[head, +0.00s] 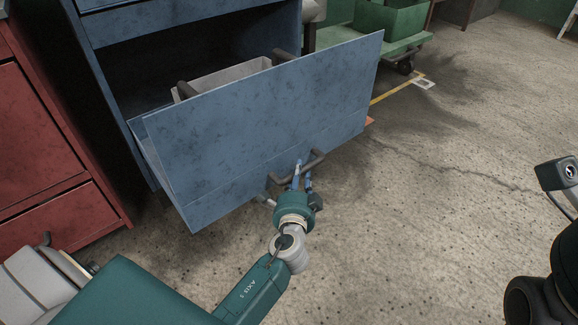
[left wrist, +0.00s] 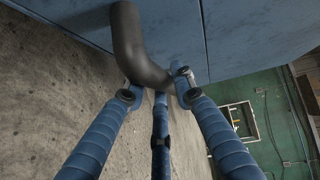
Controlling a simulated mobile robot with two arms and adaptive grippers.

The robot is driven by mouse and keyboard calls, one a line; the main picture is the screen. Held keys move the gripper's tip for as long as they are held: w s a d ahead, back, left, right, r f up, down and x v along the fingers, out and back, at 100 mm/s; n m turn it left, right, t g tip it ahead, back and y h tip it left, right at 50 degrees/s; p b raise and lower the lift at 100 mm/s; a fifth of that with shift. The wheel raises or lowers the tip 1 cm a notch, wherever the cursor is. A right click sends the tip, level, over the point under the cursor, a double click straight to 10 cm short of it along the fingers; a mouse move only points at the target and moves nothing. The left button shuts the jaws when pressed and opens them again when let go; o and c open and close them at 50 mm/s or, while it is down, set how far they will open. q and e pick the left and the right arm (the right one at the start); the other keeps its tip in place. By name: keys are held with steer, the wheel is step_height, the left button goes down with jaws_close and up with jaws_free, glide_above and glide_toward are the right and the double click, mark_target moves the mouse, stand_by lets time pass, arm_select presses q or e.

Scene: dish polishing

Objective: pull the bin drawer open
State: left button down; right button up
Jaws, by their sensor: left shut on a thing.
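The bin drawer (head: 262,119) is a large blue drawer, standing out from its blue cabinet (head: 190,24) in the head view. A grey bin (head: 232,76) with dark handles sits inside it. The drawer's dark bar handle (head: 314,163) is low on its front; its curved end (left wrist: 139,50) shows large in the left wrist view. My left gripper (head: 302,176) is shut on this handle, with its blue fingers around the bar. In the left wrist view its fingers (left wrist: 157,92) touch the handle just off the blue front. My right gripper is not in view.
A red cabinet (head: 38,150) stands close on the left. A green cart (head: 372,42) is behind the drawer at the back. The concrete floor (head: 440,190) in front and to the right is clear. Part of my body shows at the right edge.

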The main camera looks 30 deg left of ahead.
arm_select(q)
steer(key=shift+s+d, duration=0.35)
steer(key=shift+d, duration=0.45)
steer(key=c, duration=1.7)
jaws_free()
steer(key=v, duration=1.2)
